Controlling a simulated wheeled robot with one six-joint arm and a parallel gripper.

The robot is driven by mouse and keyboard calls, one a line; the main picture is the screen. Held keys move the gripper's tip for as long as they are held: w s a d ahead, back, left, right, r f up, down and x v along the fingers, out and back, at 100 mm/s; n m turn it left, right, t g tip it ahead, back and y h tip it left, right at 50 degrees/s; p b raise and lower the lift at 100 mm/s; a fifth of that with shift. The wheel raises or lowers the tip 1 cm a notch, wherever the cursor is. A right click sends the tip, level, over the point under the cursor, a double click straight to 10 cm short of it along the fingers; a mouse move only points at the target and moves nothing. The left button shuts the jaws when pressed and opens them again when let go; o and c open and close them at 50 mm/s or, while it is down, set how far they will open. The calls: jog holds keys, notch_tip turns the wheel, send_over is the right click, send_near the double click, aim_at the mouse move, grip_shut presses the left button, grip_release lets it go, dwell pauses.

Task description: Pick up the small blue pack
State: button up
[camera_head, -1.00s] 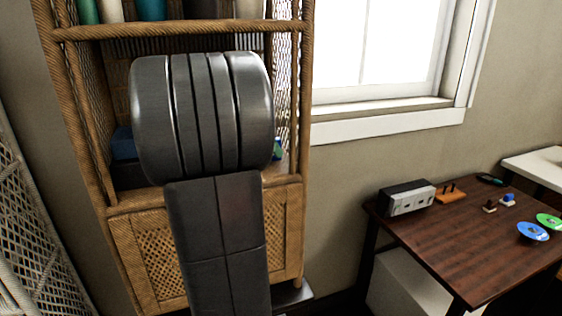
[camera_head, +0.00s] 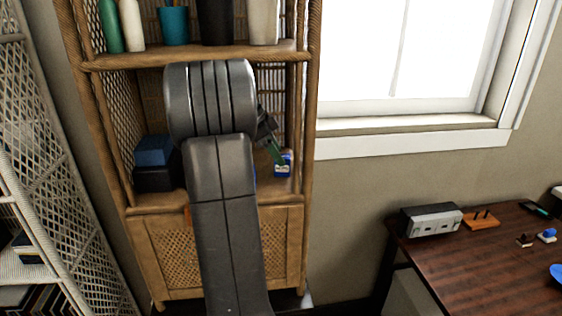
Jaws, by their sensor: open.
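The small blue pack (camera_head: 284,170), with some white on it, stands at the right end of the cabinet's lower open shelf. A thin green shape shows just above and left of it; I cannot tell whether it belongs to the pack. My gripper (camera_head: 271,140) shows only in part past the right side of my dark grey arm, above and a little left of the pack. It is open. My arm hides its base and most of the middle of the shelf. Whether a finger touches the pack is not clear.
The wicker cabinet (camera_head: 309,120) has a post close to the pack's right. A blue box (camera_head: 154,150) sits on a dark box (camera_head: 156,178) at the shelf's left. Bottles and a teal pot (camera_head: 173,26) stand on the shelf above. A brown desk (camera_head: 475,262) is at right.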

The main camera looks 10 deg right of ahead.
aim_at(287, 156)
jog(key=x, duration=0.1)
jog(key=p+x, duration=0.1)
jog(key=x, duration=0.1)
jog(key=p+x, duration=0.1)
jog(key=shift+w+d+f, duration=0.2)
jog(key=shift+w+d, duration=0.1)
jog(key=shift+d+f, duration=0.15)
jog(key=shift+f, duration=0.2)
jog(key=c, duration=1.2)
jog(key=shift+r+b, duration=0.3)
jog(key=shift+r, duration=0.15)
notch_tip(287, 156, up, 2)
jog(key=shift+r+b, duration=0.15)
jog(key=shift+b, duration=0.4)
jog(key=s+a+b, duration=0.1)
jog(key=s+b, duration=0.1)
jog(key=s, duration=0.3)
jog(key=s+a+b, duration=0.2)
jog(key=s, duration=0.4)
jog(key=s+a+b, duration=0.2)
jog(key=s, duration=0.4)
jog(key=shift+s+r, duration=0.15)
